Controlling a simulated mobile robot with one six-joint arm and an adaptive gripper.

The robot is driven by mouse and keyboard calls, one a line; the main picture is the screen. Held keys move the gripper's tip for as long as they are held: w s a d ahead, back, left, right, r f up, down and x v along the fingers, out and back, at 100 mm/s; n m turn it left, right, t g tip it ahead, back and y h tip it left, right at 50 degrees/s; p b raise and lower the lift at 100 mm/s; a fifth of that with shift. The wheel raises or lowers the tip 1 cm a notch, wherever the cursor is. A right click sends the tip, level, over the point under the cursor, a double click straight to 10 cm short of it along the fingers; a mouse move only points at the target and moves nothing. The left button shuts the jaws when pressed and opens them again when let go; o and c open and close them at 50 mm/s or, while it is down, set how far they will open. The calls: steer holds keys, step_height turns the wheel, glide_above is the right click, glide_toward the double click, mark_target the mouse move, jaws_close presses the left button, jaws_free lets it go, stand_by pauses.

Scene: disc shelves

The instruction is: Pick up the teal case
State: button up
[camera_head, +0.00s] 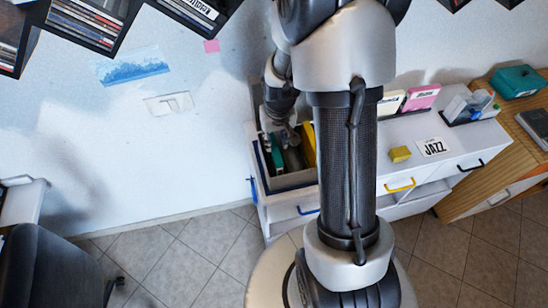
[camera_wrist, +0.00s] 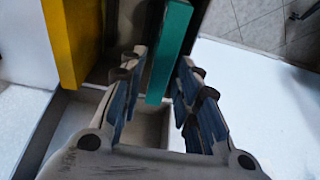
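The teal case (camera_head: 276,154) stands upright in an open box (camera_head: 290,184) on top of the white cabinet. In the wrist view the teal case (camera_wrist: 170,48) reaches between the two fingers of my gripper (camera_wrist: 163,60). My gripper (camera_head: 277,137) is over the box, pointing down. My arm hides part of the box in the head view.
A yellow case (camera_wrist: 72,40) stands in the same box, left of the teal one in the wrist view, with dark items between. The wall is close behind the box. A yellow block (camera_head: 400,154) and a JAZZ card (camera_head: 433,147) lie farther right on the cabinet.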

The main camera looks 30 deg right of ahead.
mark_target(274, 146)
steer(key=f, duration=0.2)
steer(key=f+b, duration=0.1)
steer(key=f, duration=0.2)
steer(key=shift+w+a+f+b, duration=0.15)
steer(key=shift+w+f+b, duration=0.15)
steer(key=shift+w+f, duration=0.05)
steer(key=shift+c, duration=0.5)
jaws_close()
